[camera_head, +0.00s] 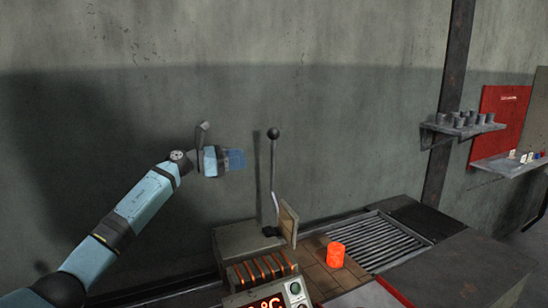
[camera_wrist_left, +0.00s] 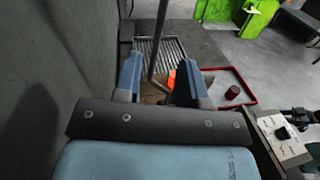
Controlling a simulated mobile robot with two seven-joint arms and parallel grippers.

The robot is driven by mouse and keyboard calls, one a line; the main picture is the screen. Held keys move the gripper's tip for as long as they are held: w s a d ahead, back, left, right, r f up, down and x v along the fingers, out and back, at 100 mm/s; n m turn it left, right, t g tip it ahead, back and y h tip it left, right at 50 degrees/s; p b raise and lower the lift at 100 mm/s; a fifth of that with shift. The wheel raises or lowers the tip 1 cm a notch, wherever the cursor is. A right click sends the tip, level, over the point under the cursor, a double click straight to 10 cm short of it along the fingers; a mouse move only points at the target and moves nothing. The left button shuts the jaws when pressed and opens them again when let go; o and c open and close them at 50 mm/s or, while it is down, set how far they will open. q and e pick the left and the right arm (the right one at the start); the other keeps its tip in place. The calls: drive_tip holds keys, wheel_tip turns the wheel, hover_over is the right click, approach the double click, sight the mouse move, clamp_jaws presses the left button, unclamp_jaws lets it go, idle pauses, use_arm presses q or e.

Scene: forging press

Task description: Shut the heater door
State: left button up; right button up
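The heater (camera_head: 240,240) is a grey box with glowing orange slots in its front. Its tan door panel (camera_head: 289,222) stands upright at the box's right end, its upper part above the box top. A lever (camera_head: 275,180) with a dark ball knob rises beside the panel. My left gripper (camera_head: 237,159) is in the air left of the lever's upper part, apart from it. In the left wrist view its two blue fingers (camera_wrist_left: 158,80) are spread and empty, with the lever (camera_wrist_left: 160,40) showing beyond and between them. My right gripper is not in view.
A glowing orange cylinder (camera_head: 335,255) stands on tan bricks right of the heater, before a slatted grate (camera_head: 385,240). Wall shelves (camera_head: 465,130) hold small cups at right. The wall is behind.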

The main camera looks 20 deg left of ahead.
sight(274, 156)
use_arm(q)
drive_tip(key=p+x, duration=0.1)
drive_tip(key=x, duration=0.9)
drive_tip(key=shift+w+d, duration=0.25)
drive_tip(key=shift+d, duration=0.05)
clamp_jaws()
